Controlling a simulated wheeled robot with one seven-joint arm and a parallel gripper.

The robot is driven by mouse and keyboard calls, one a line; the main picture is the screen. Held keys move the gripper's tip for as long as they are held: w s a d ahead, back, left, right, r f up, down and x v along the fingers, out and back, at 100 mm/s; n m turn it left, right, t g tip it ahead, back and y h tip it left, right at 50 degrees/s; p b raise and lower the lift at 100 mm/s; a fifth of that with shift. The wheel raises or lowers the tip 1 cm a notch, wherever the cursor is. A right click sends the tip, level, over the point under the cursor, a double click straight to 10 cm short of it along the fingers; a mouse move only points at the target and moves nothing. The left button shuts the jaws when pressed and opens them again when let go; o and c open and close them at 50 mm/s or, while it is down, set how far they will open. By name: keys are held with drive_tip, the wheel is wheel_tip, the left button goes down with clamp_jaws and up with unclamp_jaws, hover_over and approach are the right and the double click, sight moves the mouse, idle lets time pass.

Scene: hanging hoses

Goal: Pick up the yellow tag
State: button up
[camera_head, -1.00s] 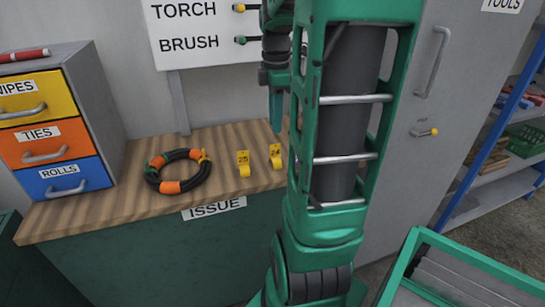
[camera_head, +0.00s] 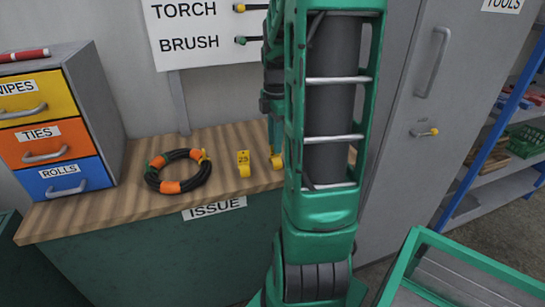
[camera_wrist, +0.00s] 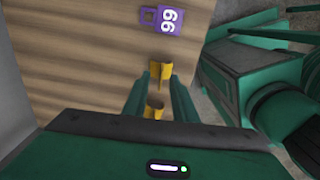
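Two yellow tags stand on the wooden counter in the head view. The left yellow tag (camera_head: 243,164) reads 25. The right yellow tag (camera_head: 277,162) is partly covered by my arm and fingers. In the wrist view a yellow tag (camera_wrist: 160,76) shows between the two green fingers of my gripper (camera_wrist: 162,90), with a gap between them. My gripper also shows in the head view (camera_head: 273,138), pointing down just above the right yellow tag. The fingers look open around the tag, and I cannot tell whether they touch it.
A purple tag (camera_wrist: 166,22) lies on the counter beyond the fingers in the wrist view. A black and orange hose ring (camera_head: 178,172) lies left of the tags. A drawer unit (camera_head: 95,105) stands at left. A grey cabinet (camera_head: 425,150) stands behind my arm.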

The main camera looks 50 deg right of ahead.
wheel_tip(320, 180, down, 2)
clamp_jaws()
drive_tip(key=shift+r, duration=0.2)
drive_tip(key=shift+r, duration=0.6)
wheel_tip(320, 180, up, 3)
drive_tip(key=shift+a, duration=0.1)
drive_tip(key=a+r, duration=0.6)
drive_tip(key=a, duration=0.5)
drive_tip(key=shift+a+r, duration=0.25)
